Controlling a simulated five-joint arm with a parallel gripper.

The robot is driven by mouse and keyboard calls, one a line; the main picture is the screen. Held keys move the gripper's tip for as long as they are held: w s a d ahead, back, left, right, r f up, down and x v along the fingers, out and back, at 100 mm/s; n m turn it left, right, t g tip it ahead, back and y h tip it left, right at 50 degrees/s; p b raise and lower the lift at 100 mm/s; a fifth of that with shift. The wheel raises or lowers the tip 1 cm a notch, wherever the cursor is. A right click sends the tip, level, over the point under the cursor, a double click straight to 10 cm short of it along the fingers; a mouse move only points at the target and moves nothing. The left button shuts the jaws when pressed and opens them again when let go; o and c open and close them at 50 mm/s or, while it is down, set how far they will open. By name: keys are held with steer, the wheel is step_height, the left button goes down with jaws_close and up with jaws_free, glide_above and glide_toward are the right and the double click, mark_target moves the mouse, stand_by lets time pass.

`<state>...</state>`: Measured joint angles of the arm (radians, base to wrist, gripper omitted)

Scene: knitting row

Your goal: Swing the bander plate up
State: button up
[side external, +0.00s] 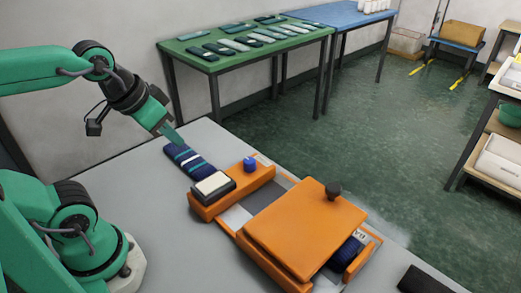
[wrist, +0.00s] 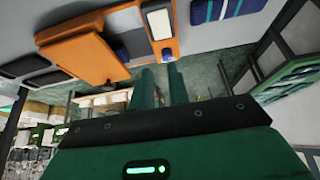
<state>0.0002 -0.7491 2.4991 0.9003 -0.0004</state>
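The bander is an orange device on the grey bench. Its flat orange plate (side external: 305,228) lies low over the base, with a dark round knob (side external: 333,189) at its far corner. The plate also shows in the wrist view (wrist: 75,48). A dark blue knitted piece (side external: 346,253) shows partly from beneath the plate's right side; the rest is hidden. My gripper (side external: 172,136) is above the bench near a striped blue knit (side external: 190,160), away from the plate. In the wrist view my two fingers (wrist: 162,72) are apart with nothing between them.
An orange block (side external: 225,194) with a blue knob (side external: 249,164) and a white-topped pad (side external: 212,184) stands left of the plate. A black item (side external: 425,281) lies at the bench's right. A green table (side external: 245,45) with knit pieces stands behind.

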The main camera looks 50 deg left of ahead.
steer(key=o, duration=0.7)
steer(key=shift+w+d+r, duration=0.15)
steer(key=shift+w, duration=0.15)
steer(key=shift+g+h, duration=0.3)
steer(key=shift+g, duration=0.4)
steer(key=w+d+r, duration=0.1)
steer(key=w, duration=0.1)
steer(key=w+d+r, duration=0.1)
steer(key=w, duration=0.1)
steer(key=w+d, duration=0.1)
steer(key=w, duration=0.2)
steer(key=shift+d+r, duration=0.25)
steer(key=shift+r, duration=0.15)
steer(key=w+d+f+g, duration=0.1)
steer(key=w+d+f, duration=0.2)
steer(key=w+d, duration=0.2)
steer(key=w+d+f+g, duration=0.1)
steer(key=w+d+f, duration=0.2)
steer(key=w+d, duration=0.3)
steer(key=w+d+f+g, duration=0.2)
steer(key=w+d, duration=0.4)
steer(key=d, duration=0.3)
steer(key=shift+w+d+f, duration=0.1)
steer(key=shift+w+f, duration=0.15)
steer(key=shift+f, duration=0.3)
